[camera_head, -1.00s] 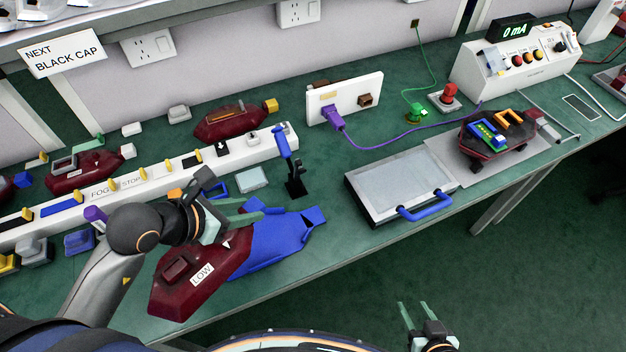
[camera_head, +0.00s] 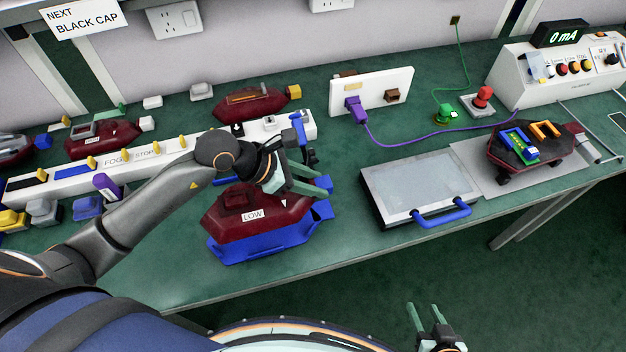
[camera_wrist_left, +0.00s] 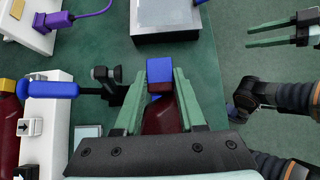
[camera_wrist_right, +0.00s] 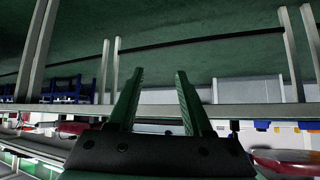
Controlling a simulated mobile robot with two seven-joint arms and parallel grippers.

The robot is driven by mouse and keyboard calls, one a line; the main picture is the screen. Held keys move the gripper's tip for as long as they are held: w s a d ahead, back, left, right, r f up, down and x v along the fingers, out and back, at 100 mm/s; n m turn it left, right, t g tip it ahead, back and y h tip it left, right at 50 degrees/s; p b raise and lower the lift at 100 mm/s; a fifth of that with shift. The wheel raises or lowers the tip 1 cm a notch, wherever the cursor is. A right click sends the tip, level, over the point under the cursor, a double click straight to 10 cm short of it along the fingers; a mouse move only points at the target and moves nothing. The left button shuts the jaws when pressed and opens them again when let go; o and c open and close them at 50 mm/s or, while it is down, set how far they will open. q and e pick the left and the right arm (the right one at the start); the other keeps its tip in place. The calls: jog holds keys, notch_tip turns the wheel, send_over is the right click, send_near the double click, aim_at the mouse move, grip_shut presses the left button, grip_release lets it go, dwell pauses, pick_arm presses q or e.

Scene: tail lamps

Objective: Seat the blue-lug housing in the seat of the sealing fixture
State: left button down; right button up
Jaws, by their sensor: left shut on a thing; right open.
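The dark red housing marked LOW (camera_head: 245,215) lies over the blue cradle of the sealing fixture (camera_head: 262,246), roughly lined up with it. I cannot tell whether it rests in the seat or hangs just above. My left gripper (camera_head: 312,187) is shut at its right end. In the left wrist view a blue block (camera_wrist_left: 160,72) shows between the fingers, with dark red below. The fixture's blue-handled clamp (camera_head: 300,132) stands behind the gripper, partly hidden by it. My right gripper (camera_head: 424,318) is open and empty, off the bench's front edge.
A grey box with a blue handle (camera_head: 415,190) sits to the right. A white strip with yellow pegs (camera_head: 85,172) and other housings (camera_head: 250,103) lie behind the arm. The bench front left is clear.

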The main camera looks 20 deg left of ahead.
pick_arm(q)
notch_tip(320, 180, down, 4)
jog(key=b, duration=0.3)
jog(key=shift+f+b, duration=0.15)
jog(key=shift+b, duration=0.25)
jog(key=shift+f+b, duration=0.3)
jog(key=shift+f, duration=0.3)
jog(key=shift+b, duration=0.3)
jog(key=shift+f, duration=0.25)
